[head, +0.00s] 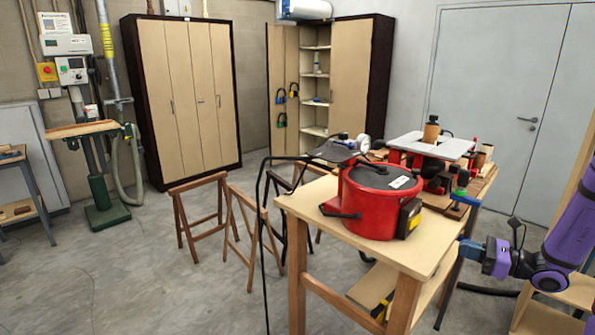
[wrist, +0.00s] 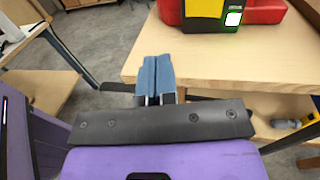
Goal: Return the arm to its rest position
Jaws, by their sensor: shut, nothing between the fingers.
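My gripper (wrist: 157,82) is shut, with its two blue-grey fingers together and nothing between them. In the wrist view it is in front of the edge of a wooden table (wrist: 210,60). In the head view my purple arm is at the right side, and the gripper (head: 468,250) points left toward the table's right side, apart from it. The same table (head: 310,208) bears a red round machine (head: 375,200) with a black top. The machine's red and yellow lower part (wrist: 205,10) shows at the top of the wrist view.
A second bench with a red-framed machine (head: 432,147) stands behind the table. Wooden trestles (head: 205,205) stand left of it. Under the table is a shelf (head: 375,285). The floor at front left is clear.

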